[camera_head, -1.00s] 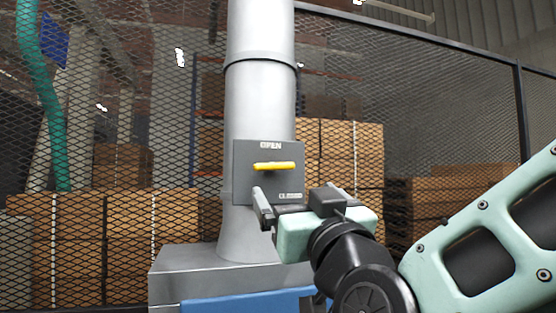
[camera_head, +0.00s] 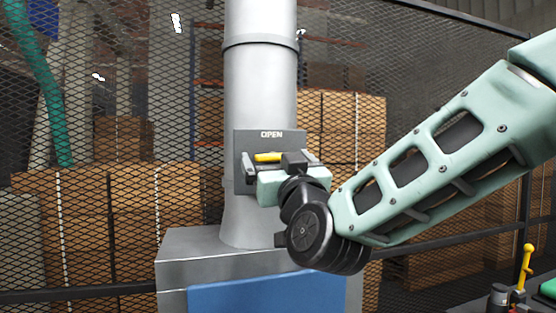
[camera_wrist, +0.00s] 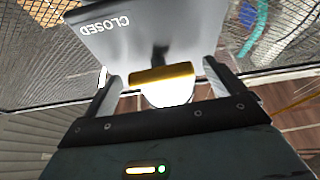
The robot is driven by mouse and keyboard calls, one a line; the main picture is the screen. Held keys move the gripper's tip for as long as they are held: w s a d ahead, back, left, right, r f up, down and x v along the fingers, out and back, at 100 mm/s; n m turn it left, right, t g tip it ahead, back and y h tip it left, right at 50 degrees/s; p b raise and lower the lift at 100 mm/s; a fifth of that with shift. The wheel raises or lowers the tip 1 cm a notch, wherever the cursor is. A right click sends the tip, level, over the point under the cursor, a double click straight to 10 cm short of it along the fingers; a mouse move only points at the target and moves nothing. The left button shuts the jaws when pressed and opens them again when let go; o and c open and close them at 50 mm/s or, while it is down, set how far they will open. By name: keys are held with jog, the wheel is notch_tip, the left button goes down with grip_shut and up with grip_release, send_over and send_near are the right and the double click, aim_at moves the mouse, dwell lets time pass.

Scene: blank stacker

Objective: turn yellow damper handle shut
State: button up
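The yellow damper handle (camera_head: 268,157) lies level on a grey plate (camera_head: 243,144) fixed to the round metal duct. The plate's OPEN label shows above the handle. The wrist view shows the CLOSED label on the plate (camera_wrist: 140,38) and the handle (camera_wrist: 161,77) lying across between the fingers. My gripper (camera_wrist: 163,88) is open, with one finger past each end of the handle and a gap on both sides. In the head view my gripper (camera_head: 276,162) is in front of the plate and hides its lower part and part of the handle.
The duct (camera_head: 260,85) rises from a grey cabinet with a blue panel (camera_head: 265,295). A mesh fence (camera_head: 120,170) stands behind, with stacked cartons (camera_head: 345,125) beyond it. A yellow lever (camera_head: 526,265) stands at the lower right.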

jog(key=c, duration=0.9)
jog(key=b, duration=0.2)
jog(key=shift+f+m+b, duration=0.2)
jog(key=shift+m+b, duration=0.1)
jog(key=shift+m, duration=0.1)
jog(key=shift+r, duration=0.2)
jog(key=o, duration=1)
jog(key=shift+c, duration=0.2)
jog(key=shift+s, duration=0.1)
